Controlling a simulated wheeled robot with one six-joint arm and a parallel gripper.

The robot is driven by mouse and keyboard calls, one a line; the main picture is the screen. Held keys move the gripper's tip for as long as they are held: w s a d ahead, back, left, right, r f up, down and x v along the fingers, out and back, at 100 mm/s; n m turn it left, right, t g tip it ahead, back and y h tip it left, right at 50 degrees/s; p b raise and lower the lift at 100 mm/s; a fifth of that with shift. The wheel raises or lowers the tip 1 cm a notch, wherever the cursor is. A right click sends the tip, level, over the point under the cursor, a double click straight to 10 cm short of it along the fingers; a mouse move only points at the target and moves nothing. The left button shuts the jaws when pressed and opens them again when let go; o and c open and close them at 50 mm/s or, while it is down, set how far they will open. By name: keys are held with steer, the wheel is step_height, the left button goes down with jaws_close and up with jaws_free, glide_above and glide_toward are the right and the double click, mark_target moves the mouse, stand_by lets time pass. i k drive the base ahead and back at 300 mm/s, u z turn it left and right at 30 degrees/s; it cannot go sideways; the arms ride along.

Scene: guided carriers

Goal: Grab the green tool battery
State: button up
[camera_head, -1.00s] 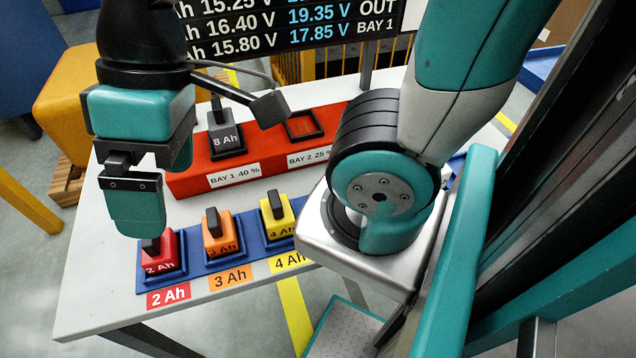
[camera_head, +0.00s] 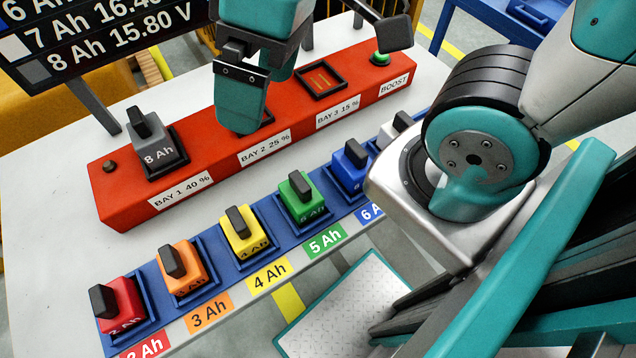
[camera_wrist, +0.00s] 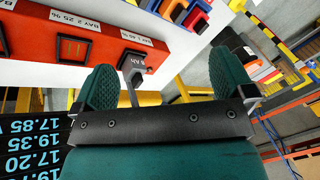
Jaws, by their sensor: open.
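The green tool battery (camera_head: 302,198) stands upright with a black handle in a blue rack (camera_head: 282,232), above the 5 Ah label, between the yellow battery (camera_head: 243,230) and the blue battery (camera_head: 350,166). My gripper (camera_head: 240,120) is in front of the red charger's Bay 2 in the head view, above and left of the green battery and apart from it. In the wrist view my gripper (camera_wrist: 155,90) shows two teal fingers spread wide with nothing held between them. I cannot make out the green battery in the wrist view.
A red charger (camera_head: 120,205) holds a grey 8 Ah battery (camera_head: 155,145) in Bay 1; Bay 3 (camera_head: 320,80) looks empty. Red (camera_head: 118,305) and orange (camera_head: 182,270) batteries fill the rack's left, a white one (camera_head: 395,128) its right. A display (camera_head: 100,40) stands behind.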

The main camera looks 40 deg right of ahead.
mark_target(303, 200)
steer(key=z, duration=0.8)
steer(key=k, duration=0.8)
steer(key=u, duration=1.05)
